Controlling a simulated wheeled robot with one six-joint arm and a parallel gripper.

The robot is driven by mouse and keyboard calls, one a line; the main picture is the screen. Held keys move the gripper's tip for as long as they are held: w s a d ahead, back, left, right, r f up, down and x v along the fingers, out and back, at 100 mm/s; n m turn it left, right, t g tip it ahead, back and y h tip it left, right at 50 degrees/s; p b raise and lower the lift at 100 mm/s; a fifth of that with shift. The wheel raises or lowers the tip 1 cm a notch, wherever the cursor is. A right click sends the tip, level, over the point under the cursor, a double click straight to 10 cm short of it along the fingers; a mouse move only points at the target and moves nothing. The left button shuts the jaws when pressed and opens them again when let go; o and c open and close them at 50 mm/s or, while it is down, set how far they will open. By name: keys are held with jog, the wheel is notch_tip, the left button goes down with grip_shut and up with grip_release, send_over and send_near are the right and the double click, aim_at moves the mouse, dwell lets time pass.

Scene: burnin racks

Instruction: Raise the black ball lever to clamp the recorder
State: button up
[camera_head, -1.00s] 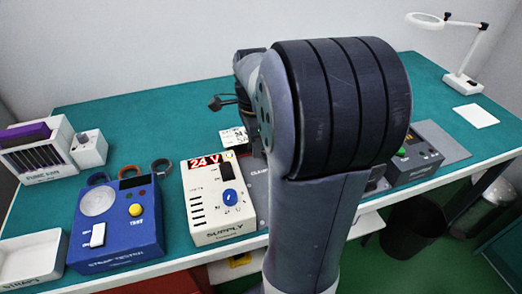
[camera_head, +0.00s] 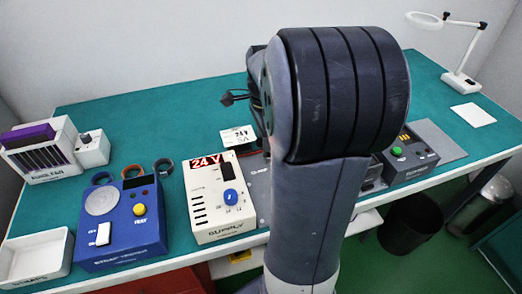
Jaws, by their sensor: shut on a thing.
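Part of a grey plate (camera_head: 257,190) with partly covered lettering shows just left of my arm. I cannot tell from this view how the lever stands or how my gripper sits on it.
A cream supply box (camera_head: 207,222) reading 24 V stands left of my arm, with a blue strap tester (camera_head: 118,240) beyond it. A dark box with a green button (camera_head: 398,151) stands at right. A lamp (camera_head: 460,82) stands back right. The back left table is clear.

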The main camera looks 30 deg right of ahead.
jog(key=shift+d, duration=0.25)
jog(key=shift+s+d+r+p, duration=0.1)
jog(key=shift+s+d+p, duration=0.15)
jog(key=shift+d, duration=0.2)
grip_shut()
jog(key=shift+d, duration=0.4)
jog(key=o, duration=0.7)
grip_release()
jog(key=shift+p, duration=0.3)
